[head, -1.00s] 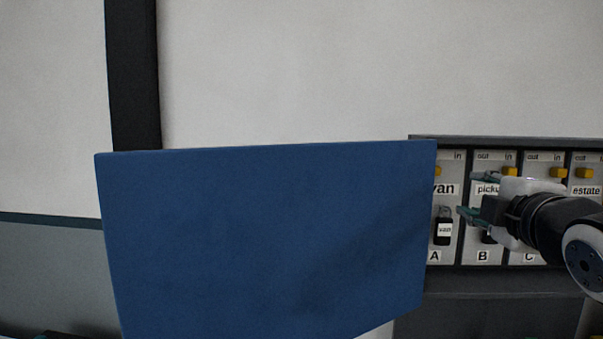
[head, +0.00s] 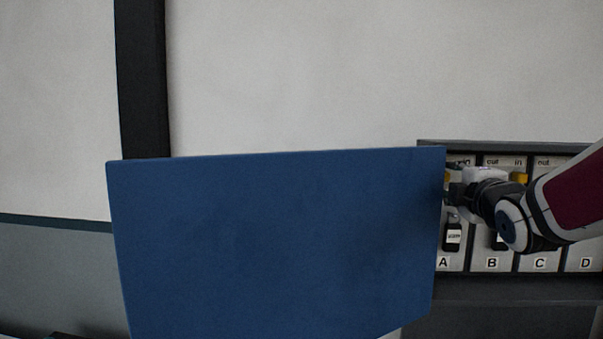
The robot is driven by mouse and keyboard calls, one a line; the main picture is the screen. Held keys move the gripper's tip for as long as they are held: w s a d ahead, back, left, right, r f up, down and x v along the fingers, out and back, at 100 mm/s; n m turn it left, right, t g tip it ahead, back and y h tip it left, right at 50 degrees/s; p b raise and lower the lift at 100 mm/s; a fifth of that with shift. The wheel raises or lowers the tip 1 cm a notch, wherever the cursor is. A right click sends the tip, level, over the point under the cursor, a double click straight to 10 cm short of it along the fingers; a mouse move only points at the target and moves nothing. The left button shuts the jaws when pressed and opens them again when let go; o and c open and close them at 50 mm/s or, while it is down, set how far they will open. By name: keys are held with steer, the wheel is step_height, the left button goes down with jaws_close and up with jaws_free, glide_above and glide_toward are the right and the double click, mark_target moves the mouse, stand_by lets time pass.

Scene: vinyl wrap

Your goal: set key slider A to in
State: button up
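Key slider A is in the leftmost visible column of the key panel (head: 480,264), above the label A (head: 443,263). The "in" mark shows at the top of that column. My gripper (head: 452,186) is in front of column A at knob height. Its fingertips are dark and partly hidden, so neither their opening nor any contact with the knob can be made out.
A large blue board (head: 275,245) stands in front of the panel's left side and covers part of column A. A black key tag (head: 453,236) hangs below in column A. Another yellow knob (head: 519,178) shows in column B. The wall above is clear.

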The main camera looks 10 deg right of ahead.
steer(key=shift+x, duration=1.3)
jaws_close()
